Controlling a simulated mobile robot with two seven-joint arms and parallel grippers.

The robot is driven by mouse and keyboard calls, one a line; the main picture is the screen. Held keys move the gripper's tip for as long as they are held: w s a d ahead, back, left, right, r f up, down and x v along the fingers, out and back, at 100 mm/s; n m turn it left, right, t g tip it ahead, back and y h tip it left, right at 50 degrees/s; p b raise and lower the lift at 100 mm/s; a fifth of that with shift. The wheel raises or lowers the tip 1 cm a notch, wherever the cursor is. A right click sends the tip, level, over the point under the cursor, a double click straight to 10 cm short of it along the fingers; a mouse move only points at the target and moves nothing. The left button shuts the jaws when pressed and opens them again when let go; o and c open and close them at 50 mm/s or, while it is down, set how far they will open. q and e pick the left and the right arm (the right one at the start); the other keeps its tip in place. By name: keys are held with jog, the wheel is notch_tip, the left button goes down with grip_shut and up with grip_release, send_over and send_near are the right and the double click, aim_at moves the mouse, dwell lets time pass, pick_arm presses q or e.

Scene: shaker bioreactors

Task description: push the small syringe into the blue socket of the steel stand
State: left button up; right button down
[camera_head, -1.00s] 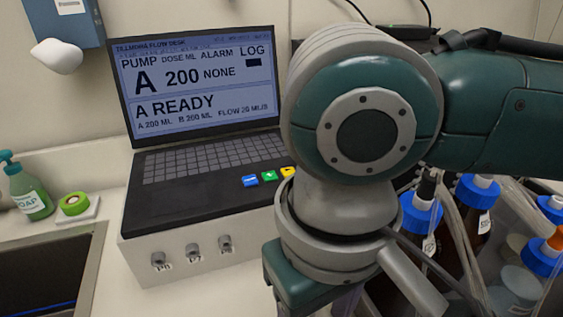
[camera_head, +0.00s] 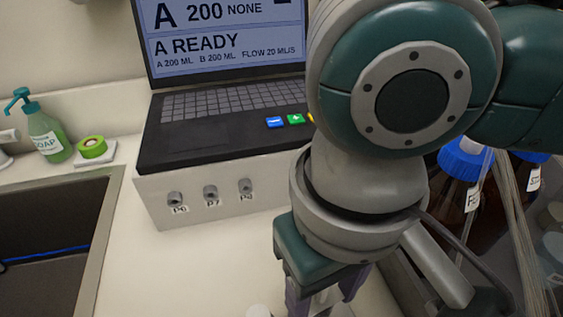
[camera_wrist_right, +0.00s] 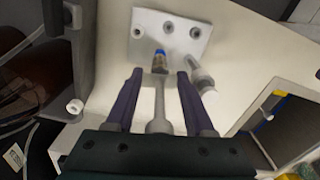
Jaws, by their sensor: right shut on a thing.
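My right gripper (camera_wrist_right: 160,74) is seen from behind in the right wrist view, its two purple fingers either side of the small syringe (camera_wrist_right: 158,100), which it holds. The pale syringe points away from the palm. My left gripper is out of view.
A second pale syringe-like piece (camera_wrist_right: 201,75) stands close right of the gripper, by the plate. In the head view a laptop (camera_head: 210,125) sits on a box with several ports, left of the arm. The sink (camera_head: 55,240) is at left; blue-capped bottles (camera_head: 465,160) are at right.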

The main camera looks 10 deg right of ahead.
jog(key=shift+f+b, duration=0.35)
jog(key=shift+f, duration=0.15)
jog(key=shift+r+p, duration=0.25)
jog(key=shift+p, duration=0.05)
jog(key=shift+p, duration=1.1)
jog(key=shift+f, duration=0.95)
dwell(1.1)
jog(key=shift+c, duration=1)
grip_release()
